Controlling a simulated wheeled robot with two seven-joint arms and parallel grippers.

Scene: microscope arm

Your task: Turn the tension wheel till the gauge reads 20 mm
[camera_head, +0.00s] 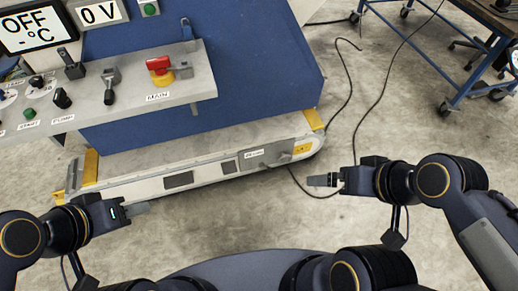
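No tension wheel or gauge can be made out for certain. A low grey conveyor (205,174) runs across the floor at the foot of the blue machine. Near its right end is a small labelled grey fitting (265,158), its label too small to read. My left gripper (138,209) is in front of the conveyor's left part, apart from it. My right gripper (322,180) points left, just right of and nearer than the conveyor's right end. Both appear empty, and the gap between the fingers does not show on either.
Above stands a blue machine (262,75) with a grey control shelf (130,100), a red-and-yellow main switch (160,70) and displays reading OFF and 0 V. Black cables (352,110) lie on the floor at right. A blue wheeled table (440,50) stands at top right.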

